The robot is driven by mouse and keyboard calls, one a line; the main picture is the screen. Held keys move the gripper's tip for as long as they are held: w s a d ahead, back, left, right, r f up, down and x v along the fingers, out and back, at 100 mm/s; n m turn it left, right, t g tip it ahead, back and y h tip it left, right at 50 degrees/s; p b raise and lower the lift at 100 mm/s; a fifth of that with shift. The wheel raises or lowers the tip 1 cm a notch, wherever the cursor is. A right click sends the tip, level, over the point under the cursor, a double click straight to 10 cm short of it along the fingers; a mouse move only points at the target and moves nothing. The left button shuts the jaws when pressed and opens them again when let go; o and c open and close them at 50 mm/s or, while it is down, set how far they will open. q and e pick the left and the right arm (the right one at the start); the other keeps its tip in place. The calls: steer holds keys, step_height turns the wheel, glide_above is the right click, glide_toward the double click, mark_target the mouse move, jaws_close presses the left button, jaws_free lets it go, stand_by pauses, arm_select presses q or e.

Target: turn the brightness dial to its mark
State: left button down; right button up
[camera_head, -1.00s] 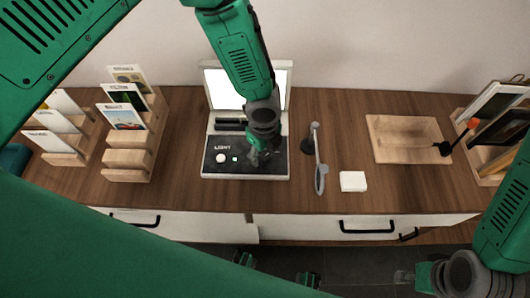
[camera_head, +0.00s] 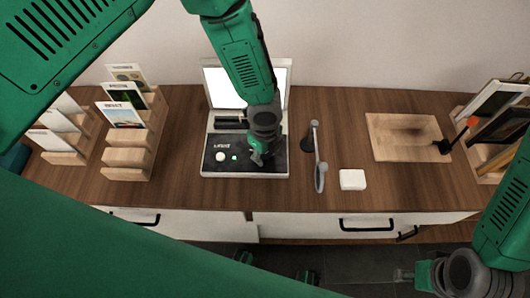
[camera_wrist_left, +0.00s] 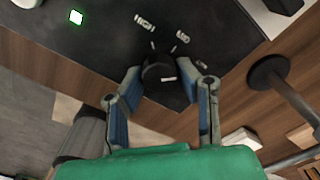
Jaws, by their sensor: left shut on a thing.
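The light box (camera_head: 214,168) has a black control panel marked "LIGHT", with a white round knob (camera_head: 220,157) and a small green-lit square (camera_head: 235,157). In the left wrist view the black brightness dial (camera_wrist_left: 156,66) has a white line on its lower right side. Printed marks including "HIGH" (camera_wrist_left: 144,22) fan out above and right of it. My left gripper (camera_head: 258,161) is over the panel's right part, shut on the dial; its fingers (camera_wrist_left: 170,77) straddle it. The dial is hidden in the head view. My right gripper (camera_head: 405,275) is low at the right, clear of the table.
A lamp-like stand (camera_head: 318,155) is right of the light box, with a white block (camera_head: 352,180) beyond it. A wooden board (camera_head: 390,128) and a rack (camera_head: 487,165) are at the right. Wooden card racks (camera_head: 128,172) are at the left. Some tabletop (camera_head: 400,185) is clear.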

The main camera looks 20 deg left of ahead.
arm_select(q)
steer(key=n, duration=0.3)
steer(key=n+b, duration=0.1)
steer(key=shift+w+a+r+n, duration=0.1)
steer(key=shift+w+n, duration=0.2)
steer(key=n, duration=0.4)
steer(key=shift+n+b, duration=0.3)
steer(key=shift+b, duration=0.1)
steer(key=c, duration=1.2)
jaws_free()
steer(key=shift+a, duration=0.1)
steer(key=shift+s, duration=0.1)
